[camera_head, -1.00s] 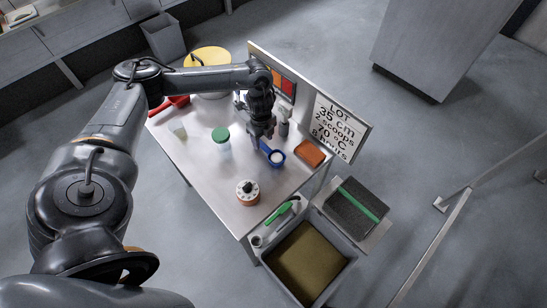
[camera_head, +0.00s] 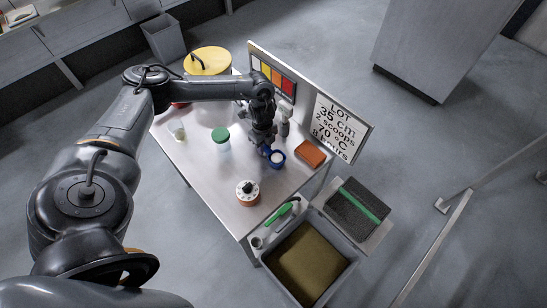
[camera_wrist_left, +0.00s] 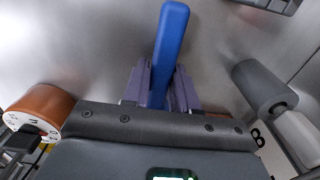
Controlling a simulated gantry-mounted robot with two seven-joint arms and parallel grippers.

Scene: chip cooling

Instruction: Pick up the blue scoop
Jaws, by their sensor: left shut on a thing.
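The blue scoop (camera_head: 278,160) is at the right part of the metal table (camera_head: 200,180), with a white inside to its round cup. My left gripper (camera_head: 266,150) is beside the cup, at the scoop's handle. In the left wrist view the blue handle (camera_wrist_left: 170,40) stands between the purple-grey fingers of my left gripper (camera_wrist_left: 162,90), which are shut on it. The fingers hide the handle's lower part. I cannot tell whether the scoop is touching the table. My right gripper is not in view.
A green-lidded jar (camera_head: 221,140), a round orange-sided timer (camera_head: 248,192) and an orange block (camera_head: 311,154) stand near the scoop. A lettered board (camera_head: 338,130) lines the back edge. A yellow-lidded pot (camera_head: 208,62) is at far left. A grey bin (camera_head: 310,262) is in front.

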